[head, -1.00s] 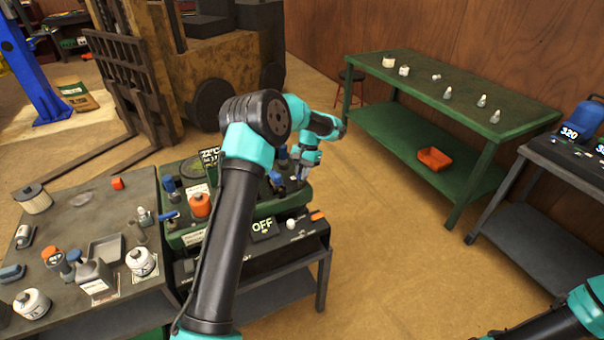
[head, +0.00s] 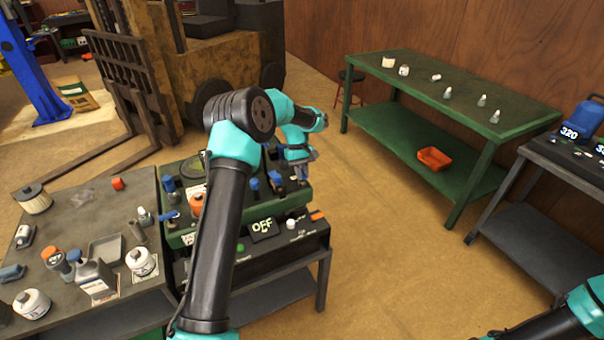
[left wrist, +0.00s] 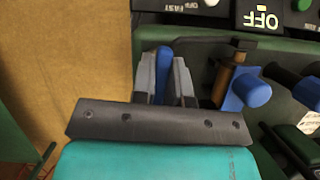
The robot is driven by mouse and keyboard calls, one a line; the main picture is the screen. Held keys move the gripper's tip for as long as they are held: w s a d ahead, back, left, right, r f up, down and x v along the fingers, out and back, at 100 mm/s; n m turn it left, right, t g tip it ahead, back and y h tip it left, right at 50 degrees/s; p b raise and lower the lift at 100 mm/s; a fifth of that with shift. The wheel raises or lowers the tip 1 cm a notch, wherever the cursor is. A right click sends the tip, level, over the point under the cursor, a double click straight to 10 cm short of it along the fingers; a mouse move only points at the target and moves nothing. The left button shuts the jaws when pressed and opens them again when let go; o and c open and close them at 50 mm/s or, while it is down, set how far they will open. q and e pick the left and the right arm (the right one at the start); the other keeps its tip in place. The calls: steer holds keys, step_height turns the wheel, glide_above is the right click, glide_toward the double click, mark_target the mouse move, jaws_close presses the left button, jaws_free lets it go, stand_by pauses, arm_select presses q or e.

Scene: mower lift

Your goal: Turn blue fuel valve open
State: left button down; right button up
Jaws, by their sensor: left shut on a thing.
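My left gripper (head: 302,176) is at the right end of the green mower panel (head: 181,240). In the left wrist view the gripper (left wrist: 165,75) is shut on a blue valve handle (left wrist: 163,72), which stands upright between its two grey fingers. Another blue knob (left wrist: 250,91) on a brass-coloured stem stands just right of the fingers, apart from them. In the head view the held handle is mostly hidden by the gripper. Of my right arm (head: 590,305) only a part shows at the lower right; its gripper is out of view.
A panel display (head: 263,227) reads OFF. An orange cap (head: 197,203) and more blue knobs (head: 253,186) are left of the gripper. A cluttered grey table (head: 75,225) adjoins on the left. Open floor lies between the mower and the green bench (head: 450,95).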

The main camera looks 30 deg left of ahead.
arm_select(q)
steer(key=shift+n+t, duration=0.3)
steer(key=shift+n, duration=0.3)
steer(key=c, duration=1.1)
jaws_free()
steer(key=shift+c, duration=0.2)
steer(key=shift+r, duration=0.15)
steer(key=v, duration=1.7)
steer(key=shift+a, duration=0.2)
